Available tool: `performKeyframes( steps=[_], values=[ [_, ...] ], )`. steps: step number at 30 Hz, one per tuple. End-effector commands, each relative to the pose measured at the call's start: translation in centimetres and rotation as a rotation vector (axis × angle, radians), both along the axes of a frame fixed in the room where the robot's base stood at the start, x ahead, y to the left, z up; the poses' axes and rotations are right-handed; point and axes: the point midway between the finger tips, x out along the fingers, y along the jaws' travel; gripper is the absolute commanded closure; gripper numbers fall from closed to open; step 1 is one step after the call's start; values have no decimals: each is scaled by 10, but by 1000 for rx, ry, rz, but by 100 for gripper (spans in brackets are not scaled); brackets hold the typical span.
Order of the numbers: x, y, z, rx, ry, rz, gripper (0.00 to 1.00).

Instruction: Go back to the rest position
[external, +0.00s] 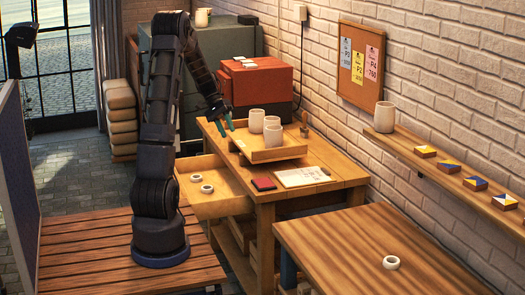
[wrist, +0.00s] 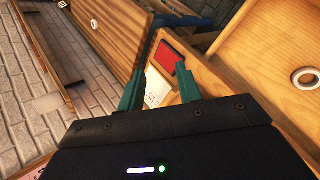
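My gripper (external: 220,124) hangs above the left end of the workbench (external: 335,189), to the left of the wooden tray in the external view. Its two teal fingers are spread apart with nothing between them. In the wrist view my gripper (wrist: 160,88) is also open and empty. Beyond its fingers are a red pad (wrist: 166,57) and part of a white sheet (wrist: 157,92). My arm rises from its base on the slatted platform, bends at the top and reaches down to the right.
The wooden tray (external: 262,158) holds white cups (external: 257,120). An open drawer (external: 205,211) with two white rings (external: 207,188) juts out below my gripper. A red box-shaped oven (external: 262,88) stands behind. A front table (external: 345,245) carries one ring (external: 391,262) and is otherwise clear.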

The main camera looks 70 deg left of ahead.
Motion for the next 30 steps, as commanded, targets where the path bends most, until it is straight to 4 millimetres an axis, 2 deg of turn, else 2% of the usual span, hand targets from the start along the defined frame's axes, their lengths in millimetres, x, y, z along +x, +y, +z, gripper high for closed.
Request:
performKeyframes(
  steps=[1, 6, 13, 20, 30],
  values=[
    [7, -17, 11, 27, 7, -24, 65],
    [22, -68, 38, 108, 34, -88, 65],
    [30, -135, 71, 226, 50, -166, 65],
    [27, -200, 97, 343, 45, -236, 65],
    [4, -286, 126, 509, -4, -326, 65]
  ],
)
